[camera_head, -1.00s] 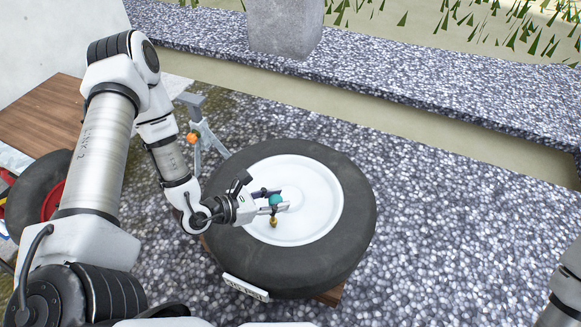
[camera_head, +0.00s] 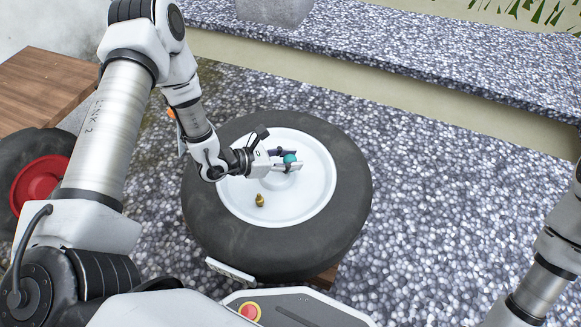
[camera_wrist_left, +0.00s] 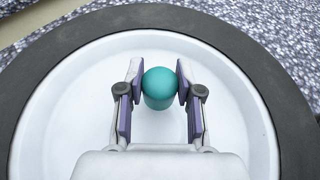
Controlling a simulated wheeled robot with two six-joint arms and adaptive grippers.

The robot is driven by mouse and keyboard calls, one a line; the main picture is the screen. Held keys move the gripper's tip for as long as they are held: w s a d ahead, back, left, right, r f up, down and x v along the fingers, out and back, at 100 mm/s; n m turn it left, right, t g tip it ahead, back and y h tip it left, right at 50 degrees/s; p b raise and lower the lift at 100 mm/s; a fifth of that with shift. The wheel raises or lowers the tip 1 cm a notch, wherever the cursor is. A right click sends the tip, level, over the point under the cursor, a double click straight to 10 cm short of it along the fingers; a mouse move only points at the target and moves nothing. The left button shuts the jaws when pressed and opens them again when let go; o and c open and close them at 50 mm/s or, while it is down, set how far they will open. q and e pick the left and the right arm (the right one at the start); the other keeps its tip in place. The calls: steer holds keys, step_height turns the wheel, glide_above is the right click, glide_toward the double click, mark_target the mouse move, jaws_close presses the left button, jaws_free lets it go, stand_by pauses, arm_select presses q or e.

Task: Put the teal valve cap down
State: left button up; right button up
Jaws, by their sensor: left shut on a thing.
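The teal valve cap (camera_head: 290,158) is held between the fingertips of my left gripper (camera_head: 286,160), over the white wheel disc of the big tire. In the left wrist view the cap (camera_wrist_left: 159,88) sits between both finger pads of the left gripper (camera_wrist_left: 159,86), with the white disc (camera_wrist_left: 75,105) behind it. I cannot tell how far the cap is above the disc. A small brass valve stem (camera_head: 260,200) stands on the disc, nearer me and left of the cap, apart from it. My right gripper is not in view; only part of that arm shows at the lower right.
The black tire (camera_head: 350,205) lies flat around the disc. A white plate (camera_head: 229,270) is at its near side. Another tire with a red hub (camera_head: 40,182) and a wooden surface (camera_head: 45,85) are at the left. Gravel ground to the right is clear.

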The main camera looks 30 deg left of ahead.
arm_select(q)
steer(key=f+b, duration=0.1)
steer(key=w+f+b, duration=0.1)
steer(key=f+b, duration=0.1)
steer(key=f, duration=0.1)
steer(key=shift+w+a, duration=0.2)
steer(key=shift+a, duration=0.05)
steer(key=shift+r, duration=0.25)
steer(key=shift+c, duration=0.5)
steer(key=shift+f, duration=0.15)
steer(key=o, duration=1.1)
